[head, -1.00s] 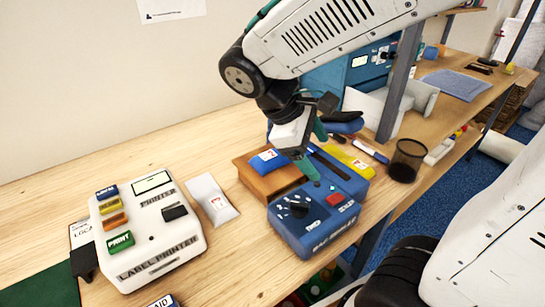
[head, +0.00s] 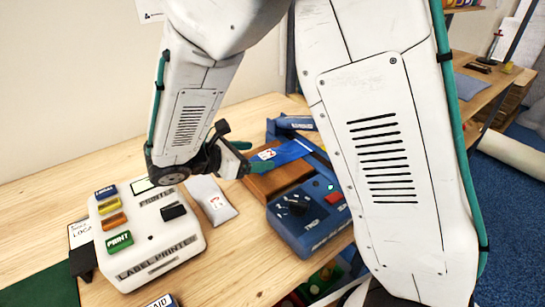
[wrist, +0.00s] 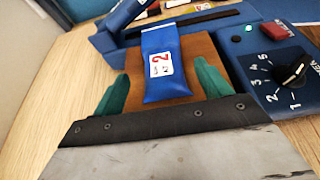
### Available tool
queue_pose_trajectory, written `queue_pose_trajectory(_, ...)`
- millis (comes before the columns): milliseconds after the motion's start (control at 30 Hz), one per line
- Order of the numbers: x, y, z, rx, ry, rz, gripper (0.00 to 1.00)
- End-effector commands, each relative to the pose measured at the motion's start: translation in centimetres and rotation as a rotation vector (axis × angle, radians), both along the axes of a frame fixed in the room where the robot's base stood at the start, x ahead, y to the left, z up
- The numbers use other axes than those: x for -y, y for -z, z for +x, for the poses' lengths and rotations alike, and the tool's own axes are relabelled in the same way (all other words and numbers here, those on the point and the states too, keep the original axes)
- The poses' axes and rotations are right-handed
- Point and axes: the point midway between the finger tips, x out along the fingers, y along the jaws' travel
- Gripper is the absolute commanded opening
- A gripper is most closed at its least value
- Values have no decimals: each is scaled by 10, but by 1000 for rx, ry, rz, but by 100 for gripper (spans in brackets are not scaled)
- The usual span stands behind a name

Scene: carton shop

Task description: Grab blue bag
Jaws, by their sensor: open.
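The blue bag (head: 284,153) with a white and red label lies on a brown wooden block beside the blue sealing machine. In the wrist view the bag (wrist: 162,62) lies lengthwise, its near end between my two green fingertips. My gripper (head: 242,157) is open, just left of the bag in the head view. In the wrist view the open fingers (wrist: 160,88) stand on either side of the bag, with gaps on both sides. Whether they are level with the bag's height is hard to tell.
The blue machine (head: 308,224) with knob and buttons stands right of the wooden block (head: 272,182). A grey-white bag (head: 213,200) lies left of it. The white label printer (head: 147,243) stands further left. Bare table shows behind the printer.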

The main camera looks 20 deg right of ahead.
Motion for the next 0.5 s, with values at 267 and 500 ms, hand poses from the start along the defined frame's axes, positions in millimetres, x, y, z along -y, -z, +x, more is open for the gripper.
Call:
queue_pose_trajectory(267,35,17,5,-1,5,0,76)
queue_pose_trajectory(500,43,20,7,0,2,1,76)
